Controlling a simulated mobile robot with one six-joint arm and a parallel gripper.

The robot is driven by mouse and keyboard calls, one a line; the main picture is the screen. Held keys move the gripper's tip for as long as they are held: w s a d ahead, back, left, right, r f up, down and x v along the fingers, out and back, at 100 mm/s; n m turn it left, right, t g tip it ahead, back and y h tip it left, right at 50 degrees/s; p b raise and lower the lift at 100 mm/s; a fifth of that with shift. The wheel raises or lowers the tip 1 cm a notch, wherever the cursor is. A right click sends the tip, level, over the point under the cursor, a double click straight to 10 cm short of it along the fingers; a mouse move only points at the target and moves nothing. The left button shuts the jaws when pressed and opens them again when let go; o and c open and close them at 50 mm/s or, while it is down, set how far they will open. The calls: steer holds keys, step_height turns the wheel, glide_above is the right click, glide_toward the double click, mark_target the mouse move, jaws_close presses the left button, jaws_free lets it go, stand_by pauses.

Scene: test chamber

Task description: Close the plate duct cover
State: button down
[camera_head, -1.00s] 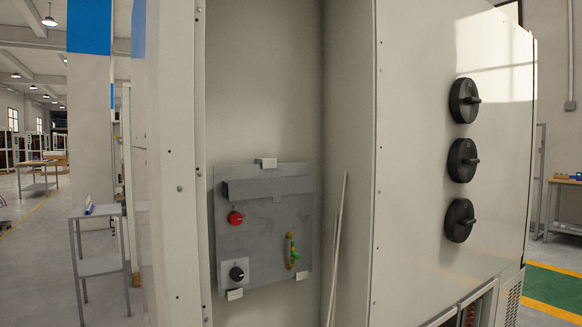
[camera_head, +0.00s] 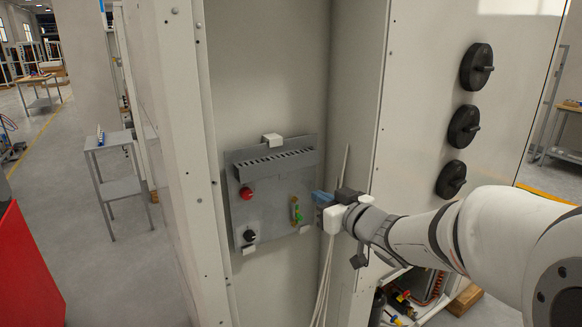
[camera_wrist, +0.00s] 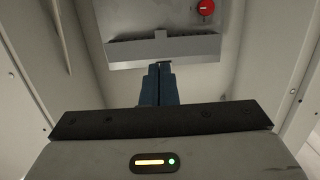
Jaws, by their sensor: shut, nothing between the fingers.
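The grey plate (camera_head: 272,208) is mounted on the back wall inside the open cabinet. A grey duct (camera_head: 275,174) runs along its upper part, with a row of dark slots along its top. I cannot tell the cover apart clearly from the duct body. In the wrist view the duct (camera_wrist: 185,50) lies just beyond my fingertips, with a small tab at its middle. My gripper (camera_head: 320,197), with blue fingers, is shut and empty. In the head view it is right of the plate and below the duct's level. In the wrist view its fingertips (camera_wrist: 160,68) overlap the duct's edge; contact is unclear.
A red knob (camera_head: 246,193), a black knob (camera_head: 249,236) and a green-yellow terminal (camera_head: 296,210) sit on the plate. Thin pale cables (camera_head: 324,275) hang right of it. Cabinet walls bound both sides. Black round knobs (camera_head: 463,126) project from the outer panel at right.

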mark_target(283, 175)
steer(key=p+x, duration=0.3)
steer(key=x, duration=1.1)
steer(key=shift+w+a+f+b, duration=0.15)
steer(key=shift+f+b, duration=0.2)
steer(key=shift+b, duration=0.55)
steer(key=b, duration=0.2)
steer(key=t+b, duration=0.1)
steer(key=b, duration=0.2)
steer(key=shift+w+a+y, duration=0.2)
steer(key=shift+w+y, duration=0.1)
steer(key=shift+y, duration=0.1)
steer(key=shift+r, duration=0.35)
